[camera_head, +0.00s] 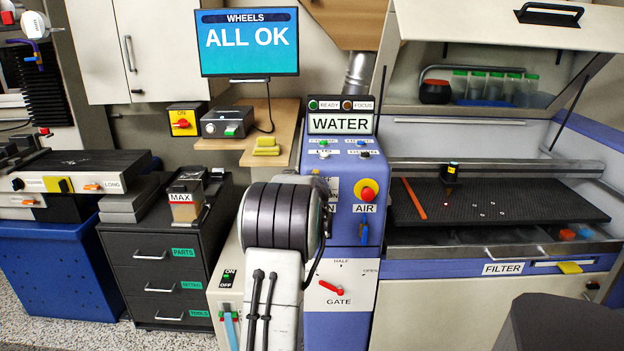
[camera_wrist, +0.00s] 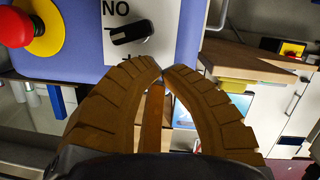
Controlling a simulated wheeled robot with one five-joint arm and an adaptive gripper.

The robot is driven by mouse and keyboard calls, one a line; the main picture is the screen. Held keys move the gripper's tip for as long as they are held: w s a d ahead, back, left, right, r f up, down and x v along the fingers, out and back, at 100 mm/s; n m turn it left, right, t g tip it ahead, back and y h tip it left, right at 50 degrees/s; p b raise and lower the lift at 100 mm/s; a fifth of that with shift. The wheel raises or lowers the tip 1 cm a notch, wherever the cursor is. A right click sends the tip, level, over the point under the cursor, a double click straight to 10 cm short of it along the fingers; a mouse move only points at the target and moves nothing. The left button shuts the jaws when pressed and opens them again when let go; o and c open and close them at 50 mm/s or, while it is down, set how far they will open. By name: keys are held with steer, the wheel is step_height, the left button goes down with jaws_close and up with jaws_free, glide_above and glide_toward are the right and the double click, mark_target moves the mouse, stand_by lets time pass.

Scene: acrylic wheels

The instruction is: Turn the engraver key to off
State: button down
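The engraver key is a black knob (camera_wrist: 132,32) on a white label plate (camera_wrist: 172,20) in the wrist view, where the picture is upside down. It lies nearly level across the plate, slightly tilted. An inverted "ON" is printed beside it; other lettering is cut off by my finger. In the head view the plate (camera_head: 333,186) is mostly hidden behind my arm. My gripper (camera_wrist: 161,72) has brown ribbed fingers with tips together, or nearly so, and nothing between them. The tips appear just below the key in the wrist picture, apart from it. The head view hides them.
A red stop button on yellow (camera_head: 367,193) sits right of the plate, above "AIR", and close by in the wrist view (camera_wrist: 28,25). A blue lever (camera_head: 363,233) and red gate handle (camera_head: 331,287) are lower. The engraver bed (camera_head: 470,222) lies to the right.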

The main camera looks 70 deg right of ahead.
steer(key=shift+s+d+f, duration=0.15)
steer(key=shift+s+f, duration=0.05)
steer(key=shift+f, duration=0.55)
steer(key=shift+f+b, duration=0.25)
steer(key=shift+b, duration=0.65)
